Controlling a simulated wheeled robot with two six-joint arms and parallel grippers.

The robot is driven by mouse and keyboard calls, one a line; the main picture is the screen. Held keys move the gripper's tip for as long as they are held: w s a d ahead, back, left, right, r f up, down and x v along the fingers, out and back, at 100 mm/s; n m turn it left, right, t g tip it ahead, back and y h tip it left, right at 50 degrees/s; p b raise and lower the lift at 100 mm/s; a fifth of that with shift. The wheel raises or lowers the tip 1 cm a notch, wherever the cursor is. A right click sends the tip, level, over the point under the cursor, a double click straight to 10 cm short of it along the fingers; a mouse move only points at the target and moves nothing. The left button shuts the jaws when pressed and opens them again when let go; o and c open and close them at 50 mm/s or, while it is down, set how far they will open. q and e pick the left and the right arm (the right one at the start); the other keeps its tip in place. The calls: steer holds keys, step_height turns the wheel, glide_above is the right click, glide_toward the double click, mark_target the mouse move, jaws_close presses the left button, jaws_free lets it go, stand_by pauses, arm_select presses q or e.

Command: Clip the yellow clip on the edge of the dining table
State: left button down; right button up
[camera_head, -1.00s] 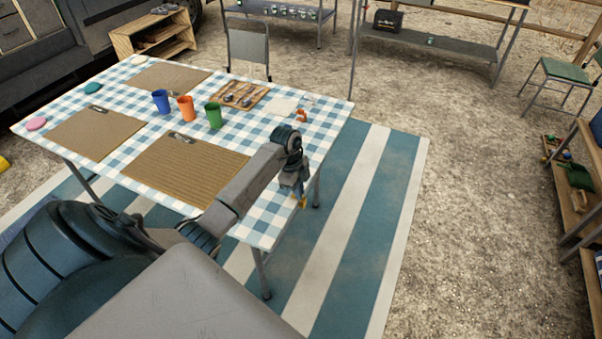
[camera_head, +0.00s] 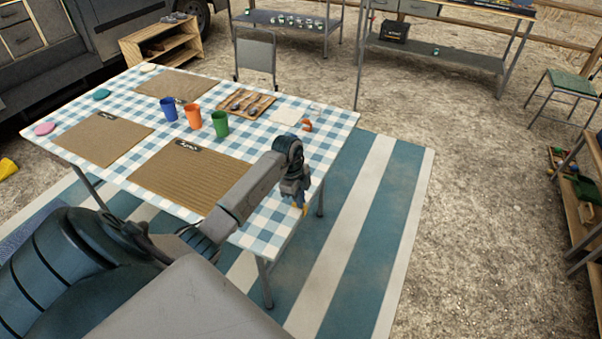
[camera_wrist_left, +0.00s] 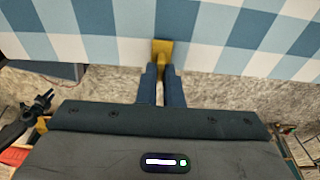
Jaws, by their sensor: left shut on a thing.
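The yellow clip (camera_wrist_left: 163,50) is held between the fingertips of my left gripper (camera_wrist_left: 162,72). In the left wrist view its far end overlaps the edge of the dining table (camera_wrist_left: 100,45); I cannot tell whether its jaws grip the edge. In the head view my left gripper (camera_head: 299,202) points down at the right edge of the dining table (camera_head: 262,240), with a little yellow of the clip (camera_head: 305,209) showing at its tips. The fingers hide most of the clip there. My right gripper is in neither view.
On the checked tablecloth lie brown placemats (camera_head: 190,178), blue, orange and green cups (camera_head: 220,124), a wooden tray (camera_head: 246,103) and a small orange object (camera_head: 307,125). A striped rug (camera_head: 350,230) lies below. A wooden shelf (camera_head: 580,205) stands at far right. The ground between is free.

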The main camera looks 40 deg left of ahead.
mark_target(294, 203)
arm_select(q)
steer(key=c, duration=1.5)
jaws_free()
steer(key=shift+r, duration=0.15)
step_height(294, 203, up, 10)
steer(key=a+b, duration=0.2)
steer(key=shift+s+r, duration=0.15)
steer(key=shift+s, duration=0.1)
